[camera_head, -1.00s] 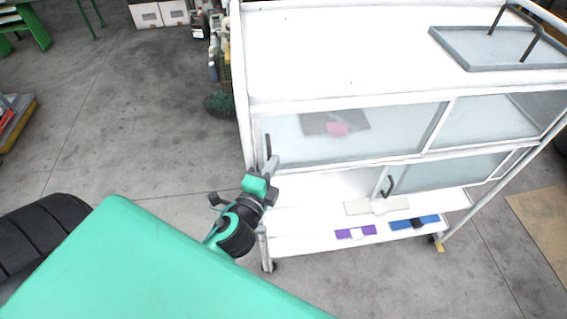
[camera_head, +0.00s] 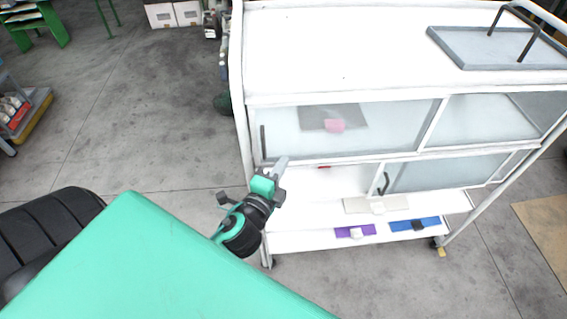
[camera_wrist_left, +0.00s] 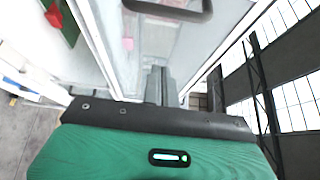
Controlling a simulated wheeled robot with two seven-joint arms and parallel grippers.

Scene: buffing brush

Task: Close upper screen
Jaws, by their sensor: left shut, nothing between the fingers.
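The upper screen (camera_head: 385,125) is a white-framed sliding glass panel on the front of a white trolley (camera_head: 330,50). It stands across the left of the upper compartment, its right frame beside a second glass panel (camera_head: 485,118). Its dark handle (camera_head: 263,138) is near its left edge; a dark handle also shows at the top of the left wrist view (camera_wrist_left: 170,9). My left gripper (camera_head: 281,163) is shut and empty, just below and right of that handle in the head view. Whether it touches the screen I cannot tell. My right gripper is out of view.
The lower screen (camera_head: 440,173) stands to the right, with a dark handle (camera_head: 383,183); the lower compartment is open at left. Purple (camera_head: 355,231) and blue (camera_head: 414,224) brushes lie on the bottom shelf. A grey tray (camera_head: 490,47) is on top.

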